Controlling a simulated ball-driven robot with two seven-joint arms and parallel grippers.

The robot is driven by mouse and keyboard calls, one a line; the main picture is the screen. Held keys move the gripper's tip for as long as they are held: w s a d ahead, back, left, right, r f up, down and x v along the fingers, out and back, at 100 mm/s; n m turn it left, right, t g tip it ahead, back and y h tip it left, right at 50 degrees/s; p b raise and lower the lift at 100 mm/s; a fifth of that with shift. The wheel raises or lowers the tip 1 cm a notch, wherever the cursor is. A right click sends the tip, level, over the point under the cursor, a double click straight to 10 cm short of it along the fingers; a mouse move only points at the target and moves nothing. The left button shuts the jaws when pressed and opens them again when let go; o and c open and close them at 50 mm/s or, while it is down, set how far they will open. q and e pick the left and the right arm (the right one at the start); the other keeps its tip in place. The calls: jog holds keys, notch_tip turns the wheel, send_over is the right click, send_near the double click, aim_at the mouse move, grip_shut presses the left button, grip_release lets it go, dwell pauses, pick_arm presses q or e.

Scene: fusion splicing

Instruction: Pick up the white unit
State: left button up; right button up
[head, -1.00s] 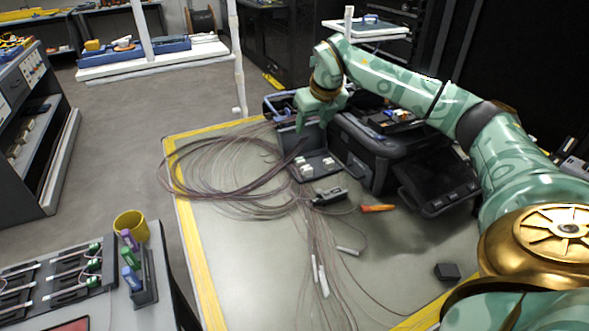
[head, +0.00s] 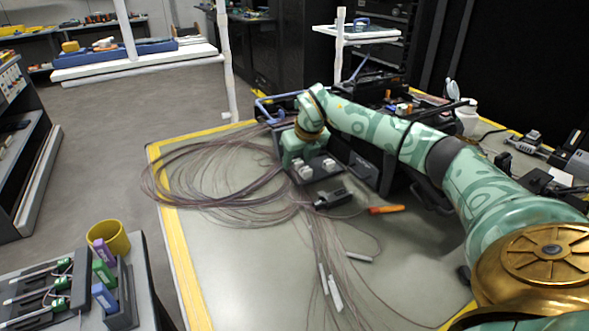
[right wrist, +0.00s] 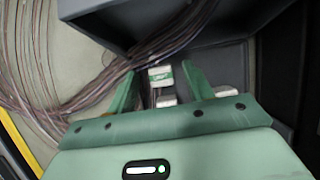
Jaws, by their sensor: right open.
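Small white units sit in a dark open tray (head: 318,178); one white unit (head: 305,172) and another white unit (head: 329,163) show in the head view. My right gripper (head: 298,165) is low over the tray, close behind these units. In the right wrist view, my right gripper (right wrist: 161,82) is open, with its two green fingers apart. A white unit with a green label (right wrist: 161,76) lies between the fingertips, with a gap on each side. More white pieces show nearer the palm and beyond the right finger (right wrist: 222,91). My left gripper is out of view.
Thin fibre cables (head: 215,180) are coiled left of the tray and trail to the front. A small dark device (head: 333,198) and an orange-handled tool (head: 387,209) lie in front. Black equipment stands right of the tray.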

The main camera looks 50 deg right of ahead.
jog(key=shift+s+r, duration=0.1)
jog(key=c, duration=1.1)
jog(key=shift+o, duration=0.2)
